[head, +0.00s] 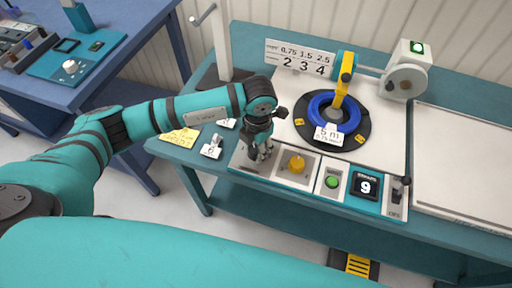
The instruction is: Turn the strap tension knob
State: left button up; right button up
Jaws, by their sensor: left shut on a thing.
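My left gripper (261,153) points down at the left end of the control panel (274,178) on the front of the teal bench. Its fingers are shut on a small knob there, which I take to be the strap tension knob; the fingers hide nearly all of it. A yellow round knob (296,164) sits on the plate just right of the gripper, apart from it. My right gripper is out of view.
A blue cable coil (321,107) with a "5 m" label lies on a black disc behind the panel, under a yellow arm (345,75). A small lever (400,188) stands at the panel's right end. A bare pale surface (463,160) spreads right.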

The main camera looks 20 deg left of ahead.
pick_arm(q)
jog(key=o, duration=1.2)
jog(key=shift+c, duration=0.2)
jog(key=shift+r, duration=0.1)
notch_tip(320, 180, up, 12)
jog(key=shift+d, duration=0.2)
jog(key=shift+s, duration=0.1)
